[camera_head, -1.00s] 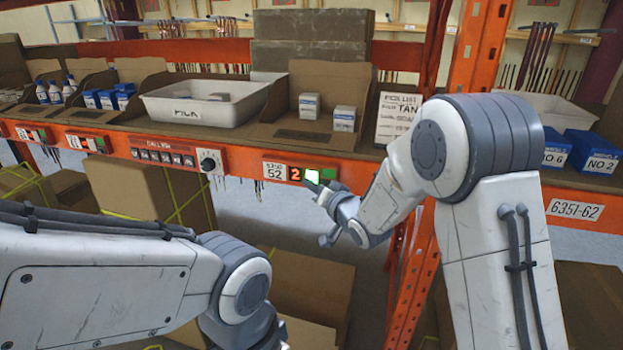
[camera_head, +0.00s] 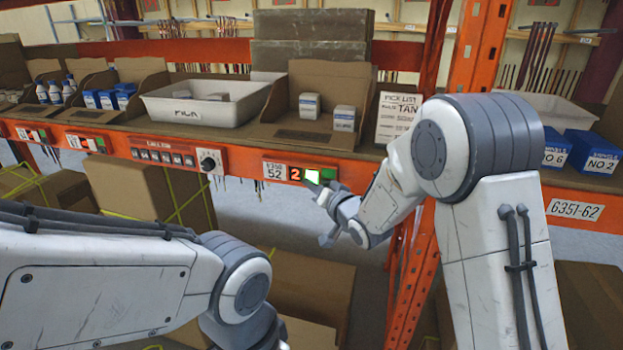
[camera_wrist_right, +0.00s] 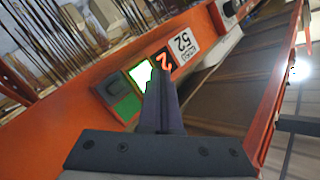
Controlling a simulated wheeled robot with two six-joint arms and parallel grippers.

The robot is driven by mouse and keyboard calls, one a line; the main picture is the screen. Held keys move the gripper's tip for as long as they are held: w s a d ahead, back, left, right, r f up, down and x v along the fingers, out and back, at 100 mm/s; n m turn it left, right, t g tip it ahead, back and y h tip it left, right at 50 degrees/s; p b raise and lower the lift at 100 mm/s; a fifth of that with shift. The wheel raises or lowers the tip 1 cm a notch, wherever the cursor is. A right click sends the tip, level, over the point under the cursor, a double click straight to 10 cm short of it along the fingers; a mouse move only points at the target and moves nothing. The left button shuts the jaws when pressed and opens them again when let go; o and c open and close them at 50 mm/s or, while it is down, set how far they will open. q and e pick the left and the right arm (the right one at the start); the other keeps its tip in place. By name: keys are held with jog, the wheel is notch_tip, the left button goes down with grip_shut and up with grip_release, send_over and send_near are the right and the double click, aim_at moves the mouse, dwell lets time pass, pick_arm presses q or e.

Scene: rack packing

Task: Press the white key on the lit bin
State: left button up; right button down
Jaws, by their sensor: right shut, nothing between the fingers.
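The lit bin's module sits on the orange rail, with the label 52 (camera_head: 275,171), a lit red digit 2 (camera_head: 295,174) and a bright white key (camera_head: 312,175) beside a green patch (camera_head: 328,175). The right wrist view shows the same white key (camera_wrist_right: 141,76). My right gripper (camera_head: 322,188) is shut and empty, its tips at the lower edge of the white key. In the right wrist view the closed fingers (camera_wrist_right: 160,82) overlap the key's lower right part; whether they touch it I cannot tell. My left gripper is out of view.
Above the module, a cardboard bin (camera_head: 318,135) holds two small boxes (camera_head: 310,106). A white tray (camera_head: 205,112) stands to its left. A control strip with a knob (camera_head: 209,160) is on the rail. An orange upright (camera_head: 420,265) stands right of my right gripper.

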jog(key=shift+w, duration=0.1)
dwell(0.6)
jog(key=shift+w+d, duration=0.15)
jog(key=shift+w, duration=0.15)
jog(key=shift+w+d, duration=0.15)
jog(key=shift+w, duration=0.25)
dwell(0.6)
jog(key=shift+s, duration=0.15)
jog(key=shift+s+a+b, duration=0.3)
jog(key=shift+s+b, duration=0.15)
jog(key=shift+s, duration=0.2)
jog(key=shift+s+a+b, duration=0.25)
jog(key=shift+s+b, duration=0.05)
jog(key=shift+s, duration=0.5)
jog(key=shift+s+a+b, duration=0.25)
jog(key=shift+s+b, duration=0.05)
jog(key=shift+s, duration=0.5)
jog(key=shift+s+a+b, duration=0.25)
jog(key=shift+s+b, duration=0.05)
jog(key=shift+s, duration=0.5)
